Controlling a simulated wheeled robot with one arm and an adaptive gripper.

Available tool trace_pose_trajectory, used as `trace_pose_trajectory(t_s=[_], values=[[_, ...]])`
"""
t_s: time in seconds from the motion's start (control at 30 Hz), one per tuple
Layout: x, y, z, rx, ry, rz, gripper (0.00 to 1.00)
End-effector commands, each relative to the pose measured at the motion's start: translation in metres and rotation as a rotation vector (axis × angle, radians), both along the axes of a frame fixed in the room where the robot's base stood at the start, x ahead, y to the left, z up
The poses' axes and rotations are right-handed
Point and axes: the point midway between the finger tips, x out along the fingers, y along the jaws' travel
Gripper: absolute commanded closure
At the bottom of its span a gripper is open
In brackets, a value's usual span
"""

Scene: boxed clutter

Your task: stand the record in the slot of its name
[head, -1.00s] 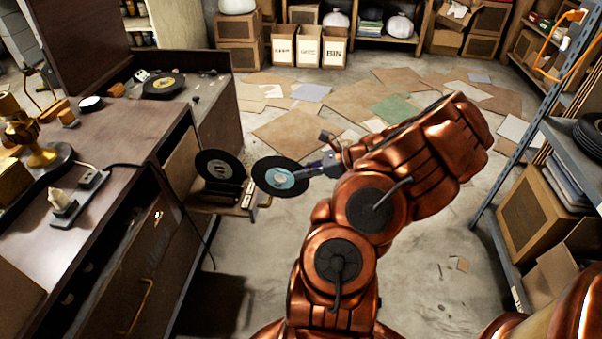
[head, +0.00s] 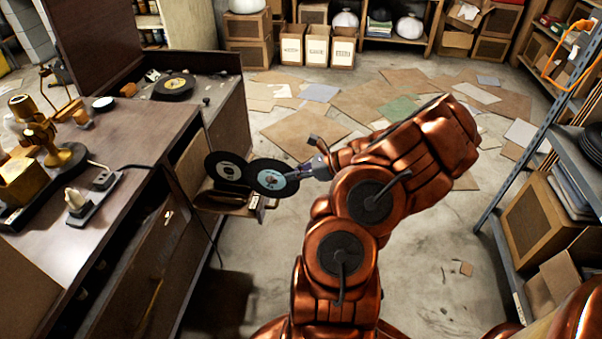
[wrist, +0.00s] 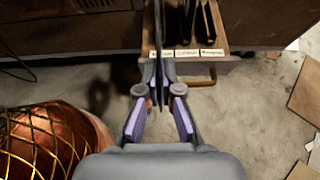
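The record (head: 273,178) is black with a light blue label. It shows edge-on as a thin dark upright line in the wrist view (wrist: 158,62). My gripper (head: 303,172) is shut on its near edge; the fingers (wrist: 159,100) are on either side of it in the wrist view. The record is upright at the front of the slotted rack (head: 262,207), near its left end. Three small white labels (wrist: 186,53) line the rack front, too small to read. Whether the record's lower edge is inside a slot cannot be told.
Another black record (head: 226,168) with a pale label stands by the rack, partly overlapped by the held one. Dark dividers (wrist: 207,25) rise right of the record. A wooden workbench (head: 110,150) is at left, a metal shelf (head: 560,140) at right.

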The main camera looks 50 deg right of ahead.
Motion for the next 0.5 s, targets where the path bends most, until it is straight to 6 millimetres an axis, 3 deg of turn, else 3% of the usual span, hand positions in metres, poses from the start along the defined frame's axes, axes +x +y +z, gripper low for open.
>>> trace_pose_trajectory(t_s=[0.5], values=[[0.036,0.023,0.001,0.001,-0.002,0.002,1.00]])
